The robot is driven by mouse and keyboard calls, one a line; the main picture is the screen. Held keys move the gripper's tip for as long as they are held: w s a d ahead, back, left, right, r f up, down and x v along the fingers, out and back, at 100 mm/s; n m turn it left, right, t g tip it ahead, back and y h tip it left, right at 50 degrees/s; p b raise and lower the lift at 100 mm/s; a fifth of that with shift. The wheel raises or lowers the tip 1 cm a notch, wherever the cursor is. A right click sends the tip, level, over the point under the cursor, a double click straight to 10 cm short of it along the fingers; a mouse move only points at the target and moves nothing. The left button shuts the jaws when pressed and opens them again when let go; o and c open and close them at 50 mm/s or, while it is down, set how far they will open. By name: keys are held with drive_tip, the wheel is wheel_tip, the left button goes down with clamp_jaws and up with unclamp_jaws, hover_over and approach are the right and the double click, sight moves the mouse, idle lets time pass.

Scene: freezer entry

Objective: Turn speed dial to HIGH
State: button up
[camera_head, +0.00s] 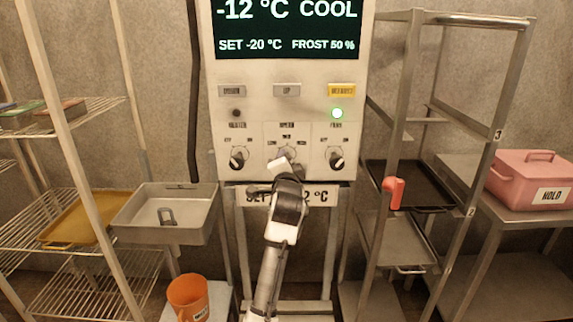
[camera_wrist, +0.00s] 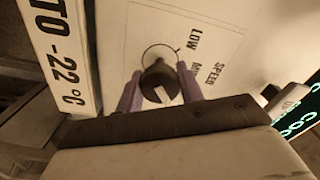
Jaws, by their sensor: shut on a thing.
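The control panel (camera_head: 262,112) faces me, with three dials in a row. The speed dial (camera_wrist: 157,76) is the middle one, a dark round knob with a pale mark. The wrist view shows the LOW label (camera_wrist: 196,40) and SPEED lettering beside it; the HIGH label is not readable. My gripper (camera_wrist: 160,88) has its two purple fingers on either side of the knob, shut on it. In the head view my gripper (camera_head: 284,166) covers most of this dial. I cannot tell which setting it points to.
A left dial (camera_head: 238,158) and a right dial (camera_head: 335,158) flank the speed dial. A sign (camera_head: 318,196) hangs just below the panel. A grey tray (camera_head: 135,215) and metal rack (camera_head: 405,130) stand either side.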

idle(0.3)
drive_tip(key=o, duration=1)
drive_tip(key=shift+s, duration=0.15)
drive_tip(key=s+b, duration=0.3)
drive_tip(key=s, duration=1)
drive_tip(key=shift+s+b, duration=0.3)
drive_tip(key=shift+b, duration=0.1)
